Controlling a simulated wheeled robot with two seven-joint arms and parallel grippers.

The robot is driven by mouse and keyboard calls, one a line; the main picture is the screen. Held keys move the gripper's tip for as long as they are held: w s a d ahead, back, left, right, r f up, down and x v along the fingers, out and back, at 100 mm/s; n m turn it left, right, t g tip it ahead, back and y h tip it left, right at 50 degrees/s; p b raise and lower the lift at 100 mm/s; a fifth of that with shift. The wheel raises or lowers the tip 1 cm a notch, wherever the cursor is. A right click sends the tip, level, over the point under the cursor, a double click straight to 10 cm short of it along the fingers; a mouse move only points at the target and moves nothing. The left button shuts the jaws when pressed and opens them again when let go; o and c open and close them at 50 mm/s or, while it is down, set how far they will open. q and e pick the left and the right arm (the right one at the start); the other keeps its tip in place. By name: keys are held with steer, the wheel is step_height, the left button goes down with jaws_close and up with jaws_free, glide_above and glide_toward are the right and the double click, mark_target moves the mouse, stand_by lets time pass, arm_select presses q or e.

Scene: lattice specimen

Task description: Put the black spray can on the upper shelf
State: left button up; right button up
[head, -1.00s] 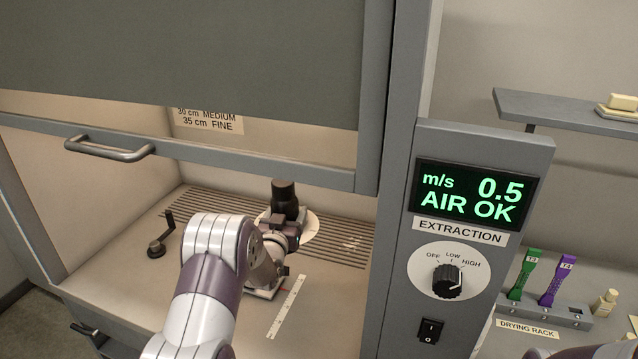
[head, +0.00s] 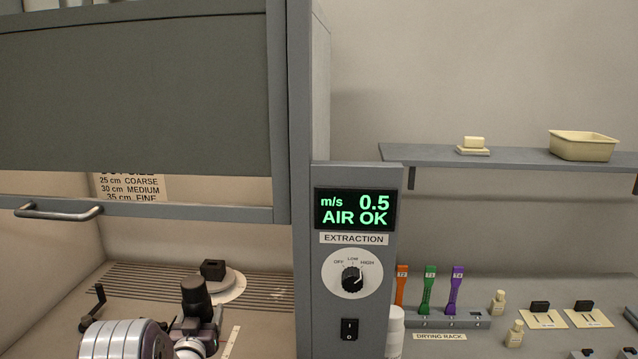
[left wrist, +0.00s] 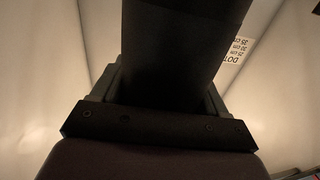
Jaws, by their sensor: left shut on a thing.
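The black spray can (head: 196,297) is upright inside the fume cabinet, low in the head view. My left gripper (head: 198,322) is shut on it; the fingers are mostly hidden by the can and my arm. In the left wrist view the dark can (left wrist: 172,50) stands between the jaws (left wrist: 160,100) and fills the middle. The grey upper shelf (head: 425,155) is on the back wall at right, outside the cabinet. My right gripper is not in view.
The cabinet's sash (head: 140,90) hangs partly down above my arm. The control post (head: 390,190) stands between cabinet and shelf. The shelf holds a soap-like block (head: 474,142) and a cream tub (head: 583,135), with bare room left of the block. A drying rack (head: 475,318) is below.

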arm_select(q)
steer(key=s+f, duration=0.1)
steer(key=s+d+f, duration=0.2)
steer(key=f, duration=0.1)
steer(key=shift+s+d+f, duration=0.1)
steer(key=shift+s+d, duration=0.15)
steer(key=s+d+f, duration=0.3)
steer(key=s+f, duration=0.1)
steer(key=s, duration=0.3)
steer(key=s+d+f+h, duration=0.1)
steer(key=s+d+f, duration=0.2)
steer(key=s, duration=0.4)
steer(key=shift+f+m, duration=0.4)
steer(key=shift+f, duration=0.3)
